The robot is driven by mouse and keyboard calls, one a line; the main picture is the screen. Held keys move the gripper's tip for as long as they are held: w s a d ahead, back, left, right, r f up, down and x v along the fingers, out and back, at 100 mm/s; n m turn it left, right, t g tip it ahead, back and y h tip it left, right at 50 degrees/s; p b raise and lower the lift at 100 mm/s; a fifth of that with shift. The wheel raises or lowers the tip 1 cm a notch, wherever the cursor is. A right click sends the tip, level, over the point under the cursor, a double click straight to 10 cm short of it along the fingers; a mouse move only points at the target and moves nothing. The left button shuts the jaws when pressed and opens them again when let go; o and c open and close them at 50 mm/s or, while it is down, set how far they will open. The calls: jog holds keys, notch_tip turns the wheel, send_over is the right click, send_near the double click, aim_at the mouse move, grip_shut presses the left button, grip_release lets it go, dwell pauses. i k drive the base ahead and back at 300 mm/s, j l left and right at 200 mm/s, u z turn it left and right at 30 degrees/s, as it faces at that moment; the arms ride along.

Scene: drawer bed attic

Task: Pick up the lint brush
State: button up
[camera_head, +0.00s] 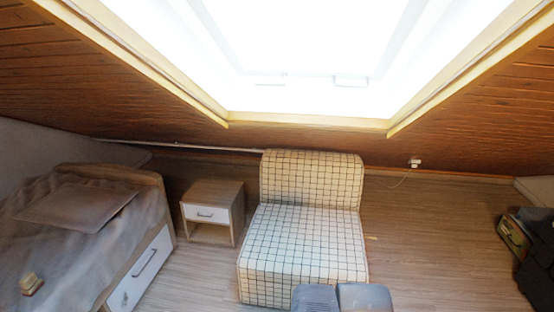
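I cannot make out a lint brush for certain. A small tan, blocky object (31,284) lies on the grey bedding at the lower left; it is too small and blurred to tell whether it is the brush. A tiny light-tan piece (371,238) lies on the floor just right of the chair, also too small to identify. My gripper's fingers do not show. Two grey-blue rounded parts at the bottom centre look like parts of my own body.
A bed (152,262) with a white drawer front stands at left. Next to it is a nightstand (212,192) with one shut drawer. A checkered armless chair (303,245) stands in the centre. Dark items (538,250) lie at the right edge. Wooden floor (440,230) right of the chair is mostly clear.

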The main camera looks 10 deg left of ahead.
aim_at(30, 283)
jog(key=u, duration=1.85)
